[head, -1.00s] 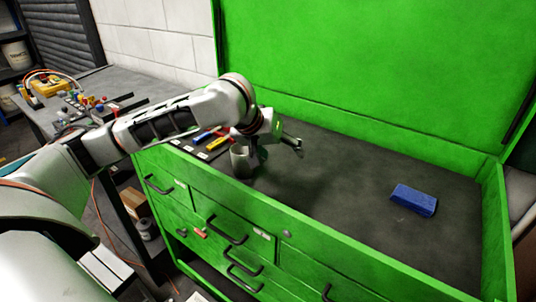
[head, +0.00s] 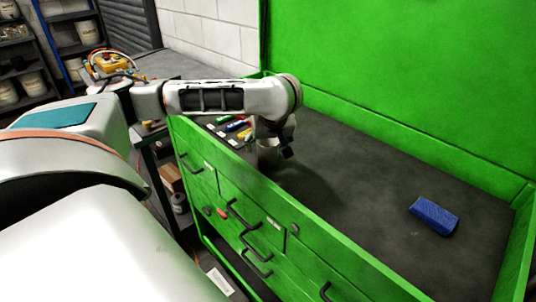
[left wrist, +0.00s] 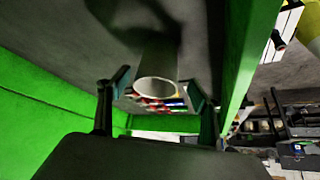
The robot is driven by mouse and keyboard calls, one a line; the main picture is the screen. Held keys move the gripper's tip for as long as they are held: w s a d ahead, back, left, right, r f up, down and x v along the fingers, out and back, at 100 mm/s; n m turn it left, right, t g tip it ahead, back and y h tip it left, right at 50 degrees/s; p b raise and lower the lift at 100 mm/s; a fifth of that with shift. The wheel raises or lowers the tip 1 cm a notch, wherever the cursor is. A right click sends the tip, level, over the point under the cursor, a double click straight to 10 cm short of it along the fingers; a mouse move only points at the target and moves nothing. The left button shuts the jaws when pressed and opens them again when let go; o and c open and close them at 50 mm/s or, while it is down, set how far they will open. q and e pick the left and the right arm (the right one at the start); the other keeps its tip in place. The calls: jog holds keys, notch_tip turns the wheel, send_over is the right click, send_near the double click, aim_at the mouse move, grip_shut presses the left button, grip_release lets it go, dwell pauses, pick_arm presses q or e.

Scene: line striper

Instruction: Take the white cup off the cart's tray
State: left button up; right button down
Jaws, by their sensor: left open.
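The white cup (head: 267,158) stands on the dark tray (head: 350,185) of the green cart, near its front left wall. It looks greyish and is partly hidden by my left gripper (head: 277,150) in the head view. In the left wrist view the cup (left wrist: 157,88) shows its round rim between the two open fingers of the left gripper (left wrist: 158,83). I cannot tell whether either finger touches it. My right gripper is not in view.
A blue block (head: 433,216) lies at the tray's right. Several small coloured items (head: 236,126) lie left of the cup. The green front wall (head: 290,205) rises close to the cup. The middle of the tray is clear.

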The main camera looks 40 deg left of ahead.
pick_arm(q)
jog(key=x, duration=0.4)
jog(key=shift+d+f, duration=0.2)
jog(key=shift+f, duration=0.15)
jog(key=shift+d, duration=0.1)
jog(key=c, duration=1.2)
jog(key=shift+c, duration=0.2)
jog(key=shift+r, duration=0.15)
